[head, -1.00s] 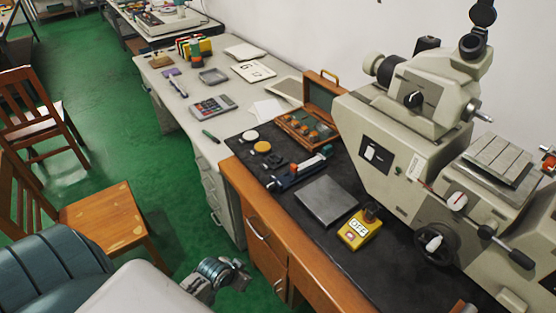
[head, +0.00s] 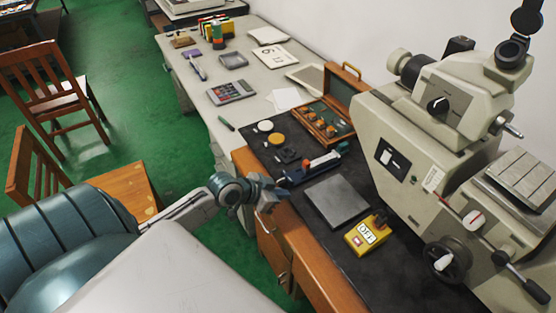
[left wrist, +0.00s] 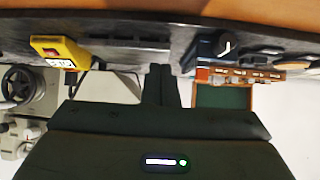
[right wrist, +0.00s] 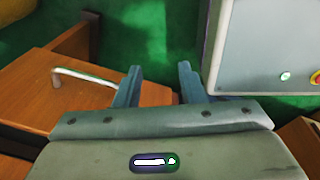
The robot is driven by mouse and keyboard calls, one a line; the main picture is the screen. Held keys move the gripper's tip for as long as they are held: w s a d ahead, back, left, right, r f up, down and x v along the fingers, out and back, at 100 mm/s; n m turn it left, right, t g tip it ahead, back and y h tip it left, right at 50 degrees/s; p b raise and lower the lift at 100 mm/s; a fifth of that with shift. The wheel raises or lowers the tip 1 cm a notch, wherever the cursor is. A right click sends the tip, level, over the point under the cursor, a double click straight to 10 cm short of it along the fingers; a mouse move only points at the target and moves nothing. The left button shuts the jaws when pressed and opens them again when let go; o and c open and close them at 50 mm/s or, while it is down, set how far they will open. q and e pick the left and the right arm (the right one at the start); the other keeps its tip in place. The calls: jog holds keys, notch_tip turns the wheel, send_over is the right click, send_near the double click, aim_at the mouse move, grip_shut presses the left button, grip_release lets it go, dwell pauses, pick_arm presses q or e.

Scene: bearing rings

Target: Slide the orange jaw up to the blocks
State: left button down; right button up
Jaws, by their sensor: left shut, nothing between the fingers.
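A blue clamp-like device (head: 309,169) with a small red-orange part, probably the orange jaw (head: 318,161), lies on the black mat. Its blue body also shows in the left wrist view (left wrist: 206,48). The blocks cannot be made out clearly. My left gripper (head: 283,191) is shut and empty, left of the device and a little apart from it, near the bench's front edge. Its closed fingers show in the left wrist view (left wrist: 160,72). My right gripper (right wrist: 158,78) is open and empty, over the floor beside a wooden drawer front; the head view does not show it.
A grey plate (head: 336,201) and a yellow switch box (head: 366,235) lie right of the device. An open wooden case (head: 325,121) stands behind it. Round discs (head: 276,139) lie to its left. A large beige machine (head: 410,150) fills the right.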

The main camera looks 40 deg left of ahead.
pick_arm(q)
jog(key=t, duration=0.2)
send_near(304, 165)
jog(key=shift+s+r, duration=0.4)
jog(key=shift+r, duration=0.4)
jog(key=shift+w+a+r+n, duration=0.1)
jog(key=shift+w+a+n, duration=0.1)
jog(key=shift+a+n, duration=0.1)
jog(key=shift+w+d+f+b, duration=0.2)
jog(key=shift+f+b, duration=0.2)
jog(key=shift+b, duration=0.25)
jog(key=w+f+b, duration=0.1)
jog(key=w+d+f+b, duration=0.1)
jog(key=w+f+b, duration=0.1)
jog(key=shift+w+d+f, duration=0.15)
jog(key=shift+d+f, duration=0.05)
jog(key=shift+f, duration=0.05)
jog(key=shift+w+d+f+b, duration=0.15)
jog(key=shift+w+d+b, duration=0.05)
jog(key=shift+w+b, duration=0.35)
jog(key=shift+w+d, duration=0.15)
jog(key=shift+w, duration=0.2)
jog(key=shift+w+d+f+b, duration=0.1)
jog(key=shift+w+b, duration=0.1)
jog(key=shift+b, duration=0.1)
jog(key=shift+s, duration=0.2)
